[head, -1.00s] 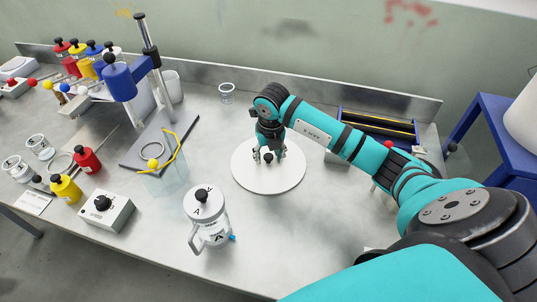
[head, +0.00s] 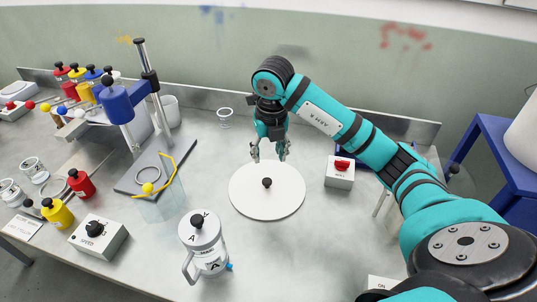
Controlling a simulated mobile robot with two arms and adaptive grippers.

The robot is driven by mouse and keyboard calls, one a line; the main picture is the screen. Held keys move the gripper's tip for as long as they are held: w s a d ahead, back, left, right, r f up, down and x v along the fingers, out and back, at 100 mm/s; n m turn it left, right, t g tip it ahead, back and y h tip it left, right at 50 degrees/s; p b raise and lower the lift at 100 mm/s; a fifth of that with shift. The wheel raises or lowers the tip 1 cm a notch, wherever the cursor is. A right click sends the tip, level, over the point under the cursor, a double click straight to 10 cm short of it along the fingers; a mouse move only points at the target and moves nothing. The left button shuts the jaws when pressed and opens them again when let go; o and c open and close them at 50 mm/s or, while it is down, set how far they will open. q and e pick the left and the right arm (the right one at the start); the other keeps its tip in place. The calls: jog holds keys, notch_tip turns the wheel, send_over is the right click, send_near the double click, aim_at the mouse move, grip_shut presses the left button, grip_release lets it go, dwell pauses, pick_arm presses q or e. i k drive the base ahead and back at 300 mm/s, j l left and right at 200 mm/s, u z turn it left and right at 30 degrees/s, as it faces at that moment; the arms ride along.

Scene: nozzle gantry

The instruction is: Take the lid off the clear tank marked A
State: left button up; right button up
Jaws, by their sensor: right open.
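A large white disc with a black knob (head: 267,203) lies flat on the bench, centre. My right gripper (head: 269,155) is open and empty above the disc's far part, apart from the knob. A clear jug with a handle (head: 208,260), marked A, stands at the front; its white lid with a black knob (head: 199,232), also marked A, sits on it. A faint clear vessel (head: 161,207) stands left of the disc, beside the stand; I see no lid on it, and cannot read a mark. My left gripper is not in view.
A blue-headed stand (head: 118,99) is at left, with bottles behind. A speed-dial box (head: 99,237) and red (head: 81,184) and yellow (head: 58,214) bottles stand at front left. A red-button box (head: 340,172) is right of the disc. Bench is clear between jug and disc.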

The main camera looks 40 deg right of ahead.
aim_at(200, 227)
jog(key=k+j, duration=1.2)
jog(key=k, duration=0.1)
